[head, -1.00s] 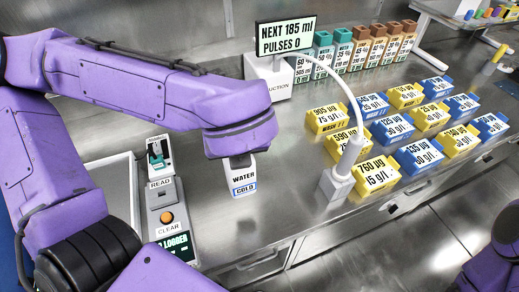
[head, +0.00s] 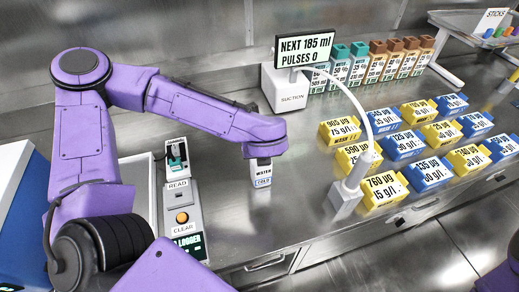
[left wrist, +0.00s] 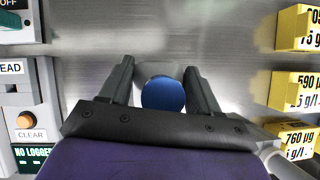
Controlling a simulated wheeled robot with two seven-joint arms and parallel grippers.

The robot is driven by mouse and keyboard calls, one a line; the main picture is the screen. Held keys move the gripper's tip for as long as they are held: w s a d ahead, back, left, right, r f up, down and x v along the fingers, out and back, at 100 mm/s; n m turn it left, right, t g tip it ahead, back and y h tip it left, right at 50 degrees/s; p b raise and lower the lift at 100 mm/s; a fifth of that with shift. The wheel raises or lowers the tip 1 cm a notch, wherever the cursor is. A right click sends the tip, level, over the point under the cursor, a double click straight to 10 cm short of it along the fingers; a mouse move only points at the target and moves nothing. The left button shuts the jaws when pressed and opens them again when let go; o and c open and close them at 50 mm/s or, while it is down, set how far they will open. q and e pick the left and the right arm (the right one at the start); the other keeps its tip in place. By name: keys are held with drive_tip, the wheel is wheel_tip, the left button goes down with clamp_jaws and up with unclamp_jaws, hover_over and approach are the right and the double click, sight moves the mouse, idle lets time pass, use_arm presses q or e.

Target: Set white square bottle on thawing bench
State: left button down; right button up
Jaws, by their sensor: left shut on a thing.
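The white square bottle (head: 262,174), labelled WATER and COLD, is upright under my left gripper (head: 260,161) in the head view. In the left wrist view its round blue cap (left wrist: 163,94) and part of its white shoulder (left wrist: 160,70) lie between the two dark fingers, which are shut on it. The bottle is over the bare steel bench (head: 232,205), right of the logger. I cannot tell whether its base touches the steel. No surface is labelled as the thawing bench. My right gripper is out of view.
The READ/CLEAR logger (head: 182,215) stands left of the bottle. The suction unit (head: 287,90) is behind it, with its hose stand (head: 348,192) to the right. Yellow and blue blocks (head: 381,188) fill the right; capped bottles (head: 358,68) line the back. Bare steel surrounds the bottle.

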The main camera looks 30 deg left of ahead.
use_arm(q)
drive_tip(key=shift+f, duration=0.15)
drive_tip(key=shift+c, duration=1.2)
unclamp_jaws()
drive_tip(key=shift+r, duration=0.35)
drive_tip(key=b+v, duration=0.1)
drive_tip(key=v, duration=1)
drive_tip(key=shift+s+d+r, duration=0.2)
drive_tip(key=shift+r, duration=0.15)
